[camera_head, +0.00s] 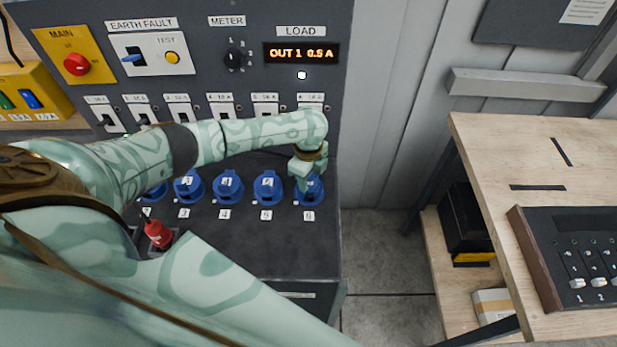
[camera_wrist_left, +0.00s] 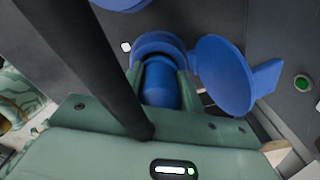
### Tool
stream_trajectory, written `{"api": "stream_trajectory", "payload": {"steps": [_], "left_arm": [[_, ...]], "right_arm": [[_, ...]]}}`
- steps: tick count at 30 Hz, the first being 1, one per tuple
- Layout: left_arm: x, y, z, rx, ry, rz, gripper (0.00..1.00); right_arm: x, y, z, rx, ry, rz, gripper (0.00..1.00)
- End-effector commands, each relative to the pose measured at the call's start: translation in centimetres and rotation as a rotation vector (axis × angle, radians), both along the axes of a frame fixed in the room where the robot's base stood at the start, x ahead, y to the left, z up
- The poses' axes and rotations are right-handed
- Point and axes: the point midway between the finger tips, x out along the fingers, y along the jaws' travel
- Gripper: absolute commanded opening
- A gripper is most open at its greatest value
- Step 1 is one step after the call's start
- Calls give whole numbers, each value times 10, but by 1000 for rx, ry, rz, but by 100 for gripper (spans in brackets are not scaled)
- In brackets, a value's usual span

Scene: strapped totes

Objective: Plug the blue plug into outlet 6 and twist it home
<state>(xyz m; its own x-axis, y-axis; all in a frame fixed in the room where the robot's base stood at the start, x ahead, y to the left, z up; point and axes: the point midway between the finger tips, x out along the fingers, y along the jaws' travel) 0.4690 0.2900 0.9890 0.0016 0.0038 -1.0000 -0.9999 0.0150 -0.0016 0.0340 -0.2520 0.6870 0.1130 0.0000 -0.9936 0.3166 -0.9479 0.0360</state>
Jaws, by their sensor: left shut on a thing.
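My left gripper (camera_head: 307,176) is at outlet 6 (camera_head: 311,197), the blue socket at the right end of the row, above the label 6. In the left wrist view its fingers (camera_wrist_left: 161,88) are shut on the blue plug (camera_wrist_left: 160,82), one on each side. The plug's front end meets the round blue collar of the outlet (camera_wrist_left: 150,42). How deep it sits and how far it is turned cannot be told. The outlet's blue lid (camera_wrist_left: 222,76) stands open beside it. In the head view my gripper hides the plug. My right gripper is not in view.
Lidded blue outlets such as outlet 5 (camera_head: 267,188) line up to the left. A red plug (camera_head: 158,233) is at the lower left. The display (camera_head: 301,53) reads OUT 1 0.5 A. A thick dark bar (camera_wrist_left: 95,70) crosses the wrist view. A wooden bench (camera_head: 545,150) stands right.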

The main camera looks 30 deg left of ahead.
Motion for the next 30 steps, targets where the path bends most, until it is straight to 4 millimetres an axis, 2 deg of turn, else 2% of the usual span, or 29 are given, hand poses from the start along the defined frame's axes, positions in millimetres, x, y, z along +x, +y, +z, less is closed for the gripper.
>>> {"api": "stream_trajectory", "payload": {"steps": [4,9,13,14,16,25,30], "left_arm": [[0,0,0,-1,-1,-2,0],[1,-1,0,-2,-1,-114,0],[1,-1,1,-3,-1,-114,0],[1,-1,1,-3,-1,-114,42],[1,-1,1,-3,-1,-113,62],[1,-1,1,-3,0,-112,62],[1,-1,23,-4,-2,-113,62]], "right_arm": [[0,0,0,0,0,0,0],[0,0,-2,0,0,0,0],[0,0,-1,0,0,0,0],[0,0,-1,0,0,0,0],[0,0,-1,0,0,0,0],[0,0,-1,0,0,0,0],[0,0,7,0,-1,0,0]]}}
